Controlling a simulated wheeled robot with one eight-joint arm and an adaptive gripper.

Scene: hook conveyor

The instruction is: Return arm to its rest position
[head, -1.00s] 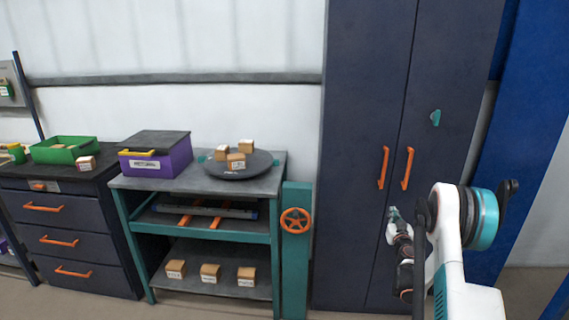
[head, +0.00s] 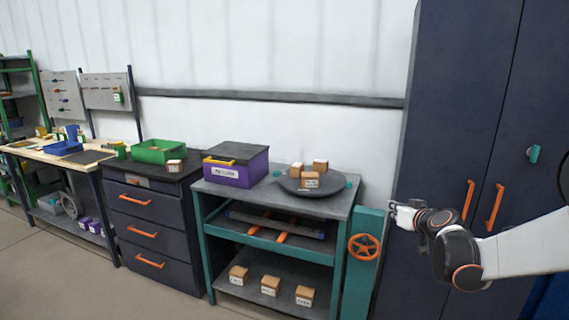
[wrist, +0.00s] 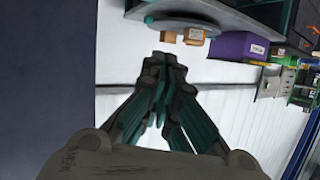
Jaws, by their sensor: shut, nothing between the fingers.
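My gripper (head: 394,207) is at the right of the head view, in front of the dark cabinet (head: 457,110) and near its left edge. My arm reaches in from the right edge of the picture. In the wrist view the fingers of my gripper (wrist: 160,75) are together, with nothing between them. Nothing in view touches the fingers.
Left of my gripper stands a teal workbench (head: 210,240) with a round dark plate (head: 331,186) bearing boxes, and a purple case (head: 236,174). An orange handwheel (head: 364,247) is below my gripper. A drawer cabinet (head: 150,200) stands further left. The floor in front (head: 120,290) is clear.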

